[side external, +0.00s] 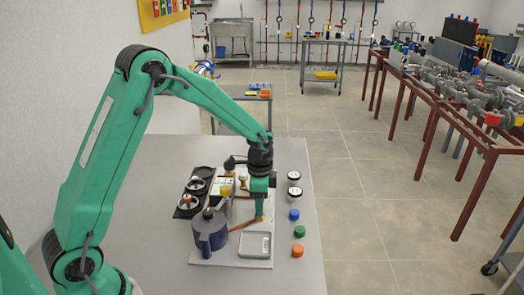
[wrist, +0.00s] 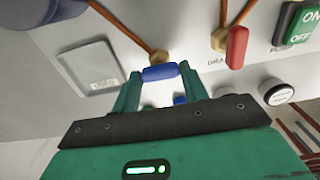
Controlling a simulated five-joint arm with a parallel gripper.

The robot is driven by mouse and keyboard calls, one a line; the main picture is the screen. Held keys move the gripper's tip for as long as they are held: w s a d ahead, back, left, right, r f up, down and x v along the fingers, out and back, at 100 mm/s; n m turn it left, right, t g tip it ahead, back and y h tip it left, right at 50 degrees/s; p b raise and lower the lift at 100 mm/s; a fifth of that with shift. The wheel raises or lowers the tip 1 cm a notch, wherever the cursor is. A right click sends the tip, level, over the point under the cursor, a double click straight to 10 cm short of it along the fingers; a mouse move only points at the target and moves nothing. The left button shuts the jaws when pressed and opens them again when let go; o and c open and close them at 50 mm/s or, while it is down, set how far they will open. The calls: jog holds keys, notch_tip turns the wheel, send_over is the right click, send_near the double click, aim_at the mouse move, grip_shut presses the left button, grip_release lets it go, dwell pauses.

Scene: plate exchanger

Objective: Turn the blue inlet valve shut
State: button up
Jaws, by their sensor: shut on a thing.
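The blue inlet valve's handle (wrist: 160,72) shows in the wrist view, below a brass fitting (wrist: 158,56) at the end of a copper pipe. My gripper (wrist: 160,75) has one green finger at each end of the blue handle and is shut on it. The handle lies nearly crosswise to the pipe in that view. In the side view my gripper (side external: 260,214) points down at the panel, just behind the grey tray. The valve's handle is hidden or too small to tell there.
A red valve handle (wrist: 236,47) and a green ON/OFF switch (wrist: 300,27) stand to the right in the wrist view. A dark blue vessel (side external: 209,232) and a grey tray (side external: 255,257) are near my gripper. Blue (side external: 294,214), green (side external: 299,231) and orange (side external: 297,250) caps line the right.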

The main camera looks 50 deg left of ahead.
jog(key=shift+r, duration=0.1)
jog(key=o, duration=1)
jog(key=shift+r, duration=0.1)
notch_tip(320, 180, up, 7)
jog(key=shift+r, duration=0.3)
